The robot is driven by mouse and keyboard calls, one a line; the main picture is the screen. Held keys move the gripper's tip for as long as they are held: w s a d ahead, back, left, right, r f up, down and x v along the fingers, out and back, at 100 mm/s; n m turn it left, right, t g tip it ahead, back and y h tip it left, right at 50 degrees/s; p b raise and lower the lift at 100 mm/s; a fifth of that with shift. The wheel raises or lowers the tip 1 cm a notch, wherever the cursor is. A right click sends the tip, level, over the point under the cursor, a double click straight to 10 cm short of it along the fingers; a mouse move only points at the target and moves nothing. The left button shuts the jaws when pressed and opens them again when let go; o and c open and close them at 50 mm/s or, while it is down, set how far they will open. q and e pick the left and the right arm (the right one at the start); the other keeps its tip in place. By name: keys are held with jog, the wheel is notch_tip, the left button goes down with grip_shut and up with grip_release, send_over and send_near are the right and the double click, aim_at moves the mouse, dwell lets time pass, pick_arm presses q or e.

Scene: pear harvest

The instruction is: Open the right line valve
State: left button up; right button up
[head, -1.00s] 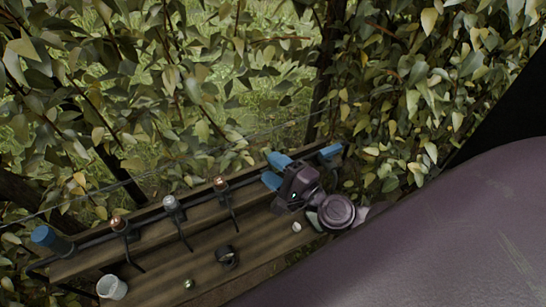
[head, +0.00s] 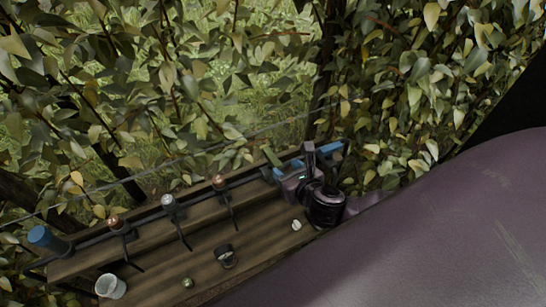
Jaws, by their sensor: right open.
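A blue fitting (head: 331,154), which I take to be the right line valve, sits at the right end of the dark pipe along the back of the wooden shelf. My right gripper (head: 291,154) is over it, with its two fingers spread apart and pointing up toward the foliage. The gripper body hides the middle of the blue fitting, so I cannot tell how its handle is turned or whether the fingers touch it. My left gripper is not in view.
The shelf (head: 165,262) carries a white cup (head: 110,286), a dark ring (head: 225,256) and small fittings. Several emitters with thin black tubes and another blue fitting (head: 48,238) are on the pipe. Leaves crowd close behind. My own arm covers the lower right.

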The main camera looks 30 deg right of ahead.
aim_at(273, 157)
jog(key=b+x, duration=0.1)
jog(key=x, duration=0.7)
jog(key=shift+w, duration=0.1)
grip_shut()
